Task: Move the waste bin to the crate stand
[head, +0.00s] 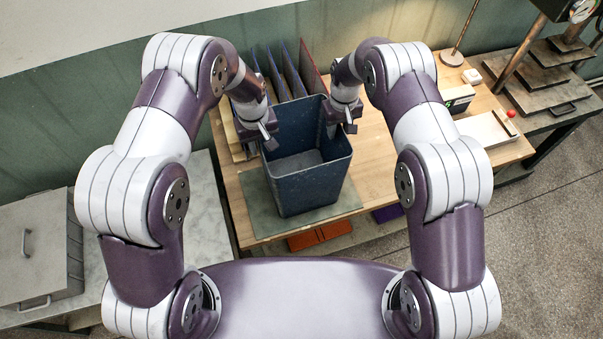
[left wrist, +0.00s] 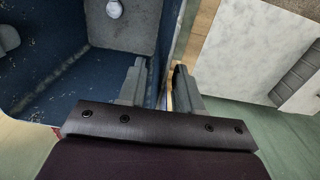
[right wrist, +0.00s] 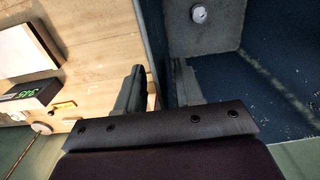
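The waste bin (head: 312,188) is a dark blue, open-topped box with an empty-looking inside. It stands upright on a grey-green mat (head: 257,208) on the wooden table. My left gripper (head: 269,136) straddles the bin's left rim, one finger inside and one outside. In the left wrist view its fingers (left wrist: 160,85) stand apart, with a sliver of table showing beside the wall. My right gripper (head: 341,128) straddles the right rim likewise; its fingers (right wrist: 159,85) are also apart. Both point down. I cannot clearly identify the crate stand.
Upright coloured boards in a rack (head: 282,72) stand behind the bin. A device with a green display (head: 458,99) and a white-topped block (head: 487,130) are at the right. Orange pieces (head: 318,236) lie below the table's front edge. A grey cabinet (head: 35,245) stands at the left.

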